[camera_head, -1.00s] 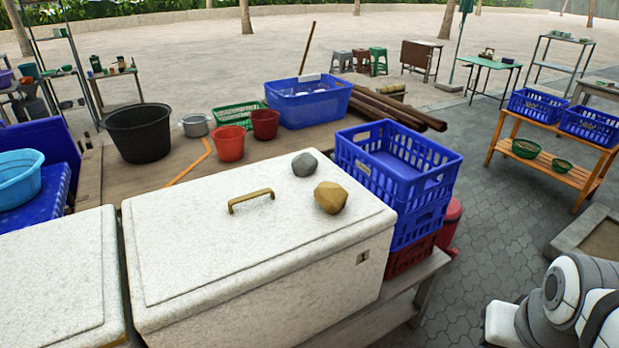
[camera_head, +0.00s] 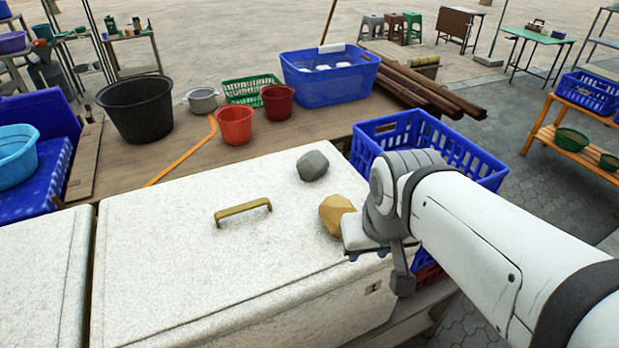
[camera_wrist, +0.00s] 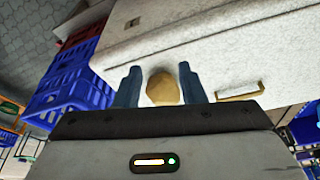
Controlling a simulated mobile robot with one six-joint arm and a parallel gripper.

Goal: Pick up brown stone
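The brown stone (camera_head: 335,213) lies on the white lid of a large cooler box (camera_head: 170,270), right of the lid's handle. My gripper (camera_head: 352,232) is at the stone's right side in the head view, and its fingers are mostly hidden there by my wrist. In the wrist view, my gripper (camera_wrist: 160,82) has its two blue fingers apart, and the stone (camera_wrist: 164,88) shows between them. There is a gap beside the stone, most clearly on its left. I cannot tell whether a finger touches it.
A grey stone (camera_head: 312,165) lies just behind the brown one on the lid. The brass handle (camera_head: 243,211) rises to the left. Blue crates (camera_head: 460,152) stand behind and beside my arm. Buckets and a blue tub (camera_head: 328,82) stand on the wooden table behind.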

